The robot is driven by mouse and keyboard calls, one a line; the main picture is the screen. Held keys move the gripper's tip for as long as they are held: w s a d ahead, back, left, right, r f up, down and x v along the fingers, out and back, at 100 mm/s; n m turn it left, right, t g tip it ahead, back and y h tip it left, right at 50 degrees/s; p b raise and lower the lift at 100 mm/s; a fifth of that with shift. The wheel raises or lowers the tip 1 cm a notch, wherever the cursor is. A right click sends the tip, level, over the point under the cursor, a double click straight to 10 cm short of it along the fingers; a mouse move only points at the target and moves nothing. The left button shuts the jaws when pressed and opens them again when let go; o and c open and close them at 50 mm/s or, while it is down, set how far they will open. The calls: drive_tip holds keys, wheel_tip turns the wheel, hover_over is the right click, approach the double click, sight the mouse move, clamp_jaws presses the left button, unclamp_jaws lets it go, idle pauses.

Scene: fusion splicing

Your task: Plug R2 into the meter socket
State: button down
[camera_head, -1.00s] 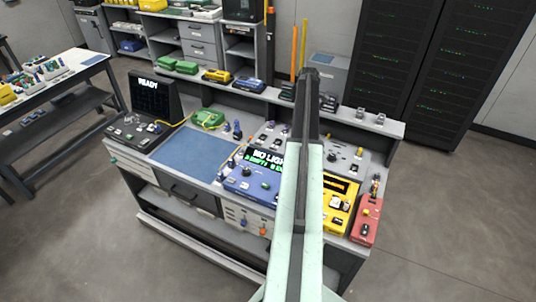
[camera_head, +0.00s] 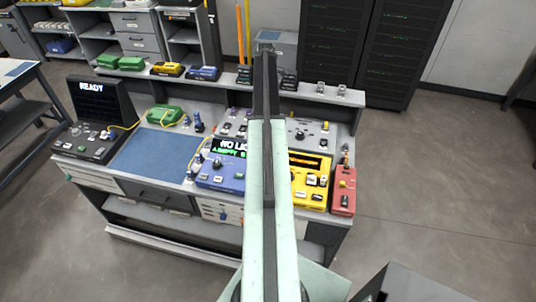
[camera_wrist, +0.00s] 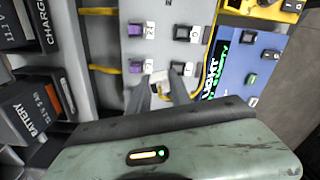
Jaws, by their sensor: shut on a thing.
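My gripper (camera_wrist: 163,90) is shut on a small whitish plug-like piece (camera_wrist: 158,88) over the grey panel (camera_wrist: 168,14) in the wrist view. No label on the held piece is readable, so I cannot tell that it is R2. A yellow cable (camera_wrist: 199,82) shows right of the fingers. My arm hides my gripper in the head view.
A yellow instrument (camera_head: 308,190) and a red box (camera_head: 343,189) stand on the bench's right end. A READY unit (camera_head: 98,103) and a blue mat (camera_head: 155,155) lie left. Battery and charger boxes (camera_wrist: 30,105) stand left in the wrist view.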

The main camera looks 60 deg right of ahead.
drive_tip(key=s+a+f+m+b, duration=0.1)
drive_tip(key=s+a+f+b, duration=0.2)
drive_tip(key=s+a, duration=0.3)
drive_tip(key=s+a+f+m+b, duration=0.2)
drive_tip(key=s+a, duration=0.5)
drive_tip(key=a, duration=0.6)
drive_tip(key=shift+s+a+f+b, duration=0.25)
drive_tip(key=shift+a+f+b, duration=0.15)
drive_tip(key=shift+f+b, duration=0.5)
drive_tip(key=shift+f, duration=0.1)
wheel_tip(320, 180, down, 6)
drive_tip(key=b, duration=0.6)
drive_tip(key=shift+f, duration=0.1)
drive_tip(key=shift+w+f+b, duration=0.15)
drive_tip(key=shift+f+b, duration=0.35)
drive_tip(key=shift+b, duration=0.1)
drive_tip(key=c, duration=1.1)
unclamp_jaws()
